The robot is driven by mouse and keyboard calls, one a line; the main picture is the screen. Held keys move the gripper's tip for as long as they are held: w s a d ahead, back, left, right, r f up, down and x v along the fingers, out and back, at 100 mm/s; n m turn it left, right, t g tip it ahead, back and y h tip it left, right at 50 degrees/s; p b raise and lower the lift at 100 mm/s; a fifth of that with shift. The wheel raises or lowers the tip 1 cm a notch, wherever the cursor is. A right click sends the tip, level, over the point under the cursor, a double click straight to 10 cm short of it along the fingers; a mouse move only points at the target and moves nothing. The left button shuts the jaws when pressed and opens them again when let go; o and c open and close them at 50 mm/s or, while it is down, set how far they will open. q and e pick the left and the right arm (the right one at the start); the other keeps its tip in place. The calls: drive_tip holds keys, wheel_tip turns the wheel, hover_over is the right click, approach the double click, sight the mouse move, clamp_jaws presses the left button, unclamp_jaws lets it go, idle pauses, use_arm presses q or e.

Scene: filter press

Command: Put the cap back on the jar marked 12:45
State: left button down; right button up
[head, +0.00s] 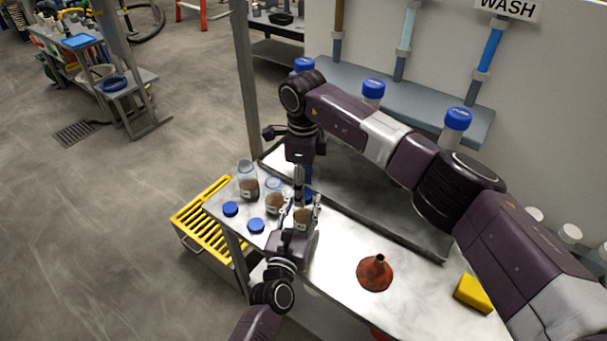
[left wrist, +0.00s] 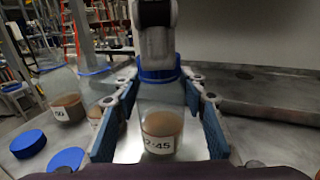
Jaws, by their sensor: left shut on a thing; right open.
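The jar marked 12:45 (left wrist: 162,130) stands upright between the blue pads of my left gripper (left wrist: 158,120), which is shut on it. It holds brown matter in its lower part. In the head view the jar (head: 302,217) is partly covered by both grippers. A blue cap (left wrist: 159,76) is at the jar's mouth; I cannot tell whether it is fully seated. My right gripper (head: 299,192) points down right over the cap and is open; its fingers mostly hide the cap in the head view. The right gripper also shows in the left wrist view (left wrist: 155,50).
Two open jars (head: 247,186) (head: 273,203) stand left of the held jar. Two loose blue caps (head: 231,208) (head: 256,225) lie in front of them. A red-brown funnel (head: 375,273) and a yellow sponge (head: 473,294) sit to the right. A yellow grate (head: 207,220) is beside the table.

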drive_tip(key=shift+f, duration=0.7)
drive_tip(key=shift+c, duration=0.5)
drive_tip(key=c, duration=1.1)
drive_tip(key=m, duration=0.5)
drive_tip(key=o, duration=1.4)
wheel_tip(320, 180, up, 12)
